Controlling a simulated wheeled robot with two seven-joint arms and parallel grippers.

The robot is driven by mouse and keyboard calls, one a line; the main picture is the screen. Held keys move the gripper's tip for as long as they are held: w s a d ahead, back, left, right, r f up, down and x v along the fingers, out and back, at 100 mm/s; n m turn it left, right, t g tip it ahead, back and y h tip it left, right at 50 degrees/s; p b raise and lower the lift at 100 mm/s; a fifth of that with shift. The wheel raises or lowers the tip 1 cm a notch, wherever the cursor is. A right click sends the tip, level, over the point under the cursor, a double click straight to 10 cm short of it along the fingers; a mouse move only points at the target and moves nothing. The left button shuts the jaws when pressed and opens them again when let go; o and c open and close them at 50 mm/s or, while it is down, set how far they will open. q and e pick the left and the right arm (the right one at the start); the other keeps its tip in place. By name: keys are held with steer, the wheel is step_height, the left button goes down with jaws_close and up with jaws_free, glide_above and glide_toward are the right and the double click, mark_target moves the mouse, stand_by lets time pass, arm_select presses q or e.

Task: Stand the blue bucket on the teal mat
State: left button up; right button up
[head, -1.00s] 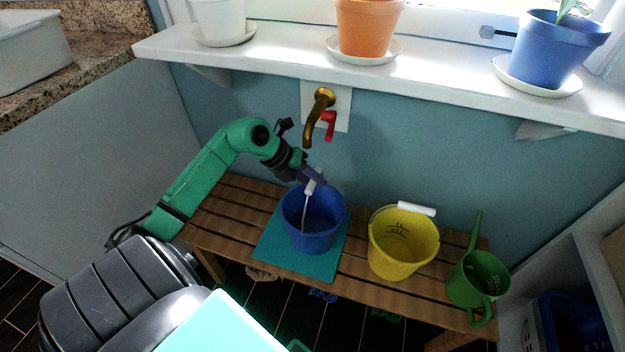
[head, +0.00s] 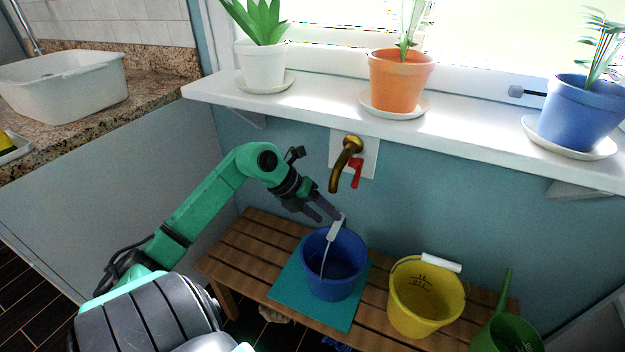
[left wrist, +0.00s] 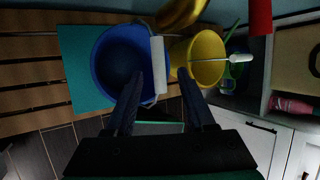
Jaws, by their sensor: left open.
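The blue bucket (head: 334,270) stands upright on the teal mat (head: 285,283), which lies on the wooden bench. The mat's left part and front edge show around it. The bucket's handle is raised, with its white grip (head: 336,228) above the rim. My left gripper (head: 333,212) is open, just above and behind that grip in the head view. In the left wrist view, the open fingers (left wrist: 160,77) point at the bucket (left wrist: 117,60), and the white grip (left wrist: 159,65) shows between their tips, apart from them as far as I can tell. My right gripper is not in view.
A yellow bucket (head: 425,300) and a green watering can (head: 506,335) stand right of the blue bucket on the slatted bench (head: 245,240). A brass tap (head: 346,160) with a red lever juts from the wall above. A shelf (head: 300,105) with potted plants runs higher up.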

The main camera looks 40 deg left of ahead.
arm_select(q)
steer(key=v, duration=0.6)
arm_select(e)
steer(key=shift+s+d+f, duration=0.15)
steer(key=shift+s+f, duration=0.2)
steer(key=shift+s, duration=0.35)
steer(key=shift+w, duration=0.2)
